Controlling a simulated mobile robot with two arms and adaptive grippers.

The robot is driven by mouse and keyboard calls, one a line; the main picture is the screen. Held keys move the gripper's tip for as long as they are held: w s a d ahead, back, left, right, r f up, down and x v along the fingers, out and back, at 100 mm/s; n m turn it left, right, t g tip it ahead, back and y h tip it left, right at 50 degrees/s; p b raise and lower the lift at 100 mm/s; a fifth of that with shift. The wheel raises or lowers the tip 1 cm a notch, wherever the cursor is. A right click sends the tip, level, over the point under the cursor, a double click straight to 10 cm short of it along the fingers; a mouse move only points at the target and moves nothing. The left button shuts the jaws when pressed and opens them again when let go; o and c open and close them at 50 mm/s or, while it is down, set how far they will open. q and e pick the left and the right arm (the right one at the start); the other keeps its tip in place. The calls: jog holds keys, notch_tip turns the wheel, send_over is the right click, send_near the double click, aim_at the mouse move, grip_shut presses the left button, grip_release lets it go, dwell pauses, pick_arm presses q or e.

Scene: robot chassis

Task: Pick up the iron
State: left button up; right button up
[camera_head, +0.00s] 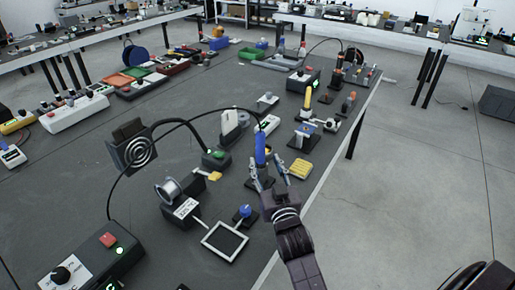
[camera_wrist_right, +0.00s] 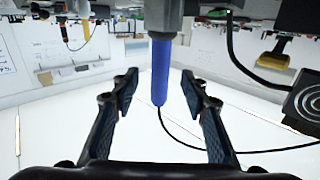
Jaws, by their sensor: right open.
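A soldering iron with a blue handle (camera_head: 260,148) stands upright in a dark stand on the grey workbench (camera_head: 215,105), right of centre in the head view. Its blue handle (camera_wrist_right: 160,72) also hangs into the middle of the right wrist view, in line with the gap between the fingers. My right gripper (camera_head: 268,172) is open, with its two fingers pointing toward the iron. The fingers (camera_wrist_right: 160,100) are apart on either side of the handle in the wrist view, with no visible contact. The iron's lower end is partly hidden by the gripper. My left gripper is not in view.
A yellow sponge (camera_head: 300,169) lies right of the gripper. A solder spool (camera_head: 168,190), a framed pad (camera_head: 224,241) and a blue-knobbed item (camera_head: 245,211) stand to its left. A yellow-handled iron (camera_head: 308,96) stands farther back. Open floor (camera_head: 420,190) lies to the right.

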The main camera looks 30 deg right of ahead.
aim_at(261, 153)
jog(key=shift+w+d+r, duration=0.1)
jog(key=shift+w+r, duration=0.15)
jog(key=shift+w, duration=0.1)
jog(key=shift+x, duration=0.8)
jog(key=p+x, duration=0.1)
jog(key=x, duration=0.2)
jog(key=shift+w+f, duration=0.1)
jog(key=shift+w, duration=0.2)
jog(key=shift+w+d, duration=0.15)
jog(key=shift+w, duration=0.25)
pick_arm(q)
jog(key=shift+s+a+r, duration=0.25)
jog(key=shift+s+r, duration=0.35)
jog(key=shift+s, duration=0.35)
pick_arm(e)
grip_shut()
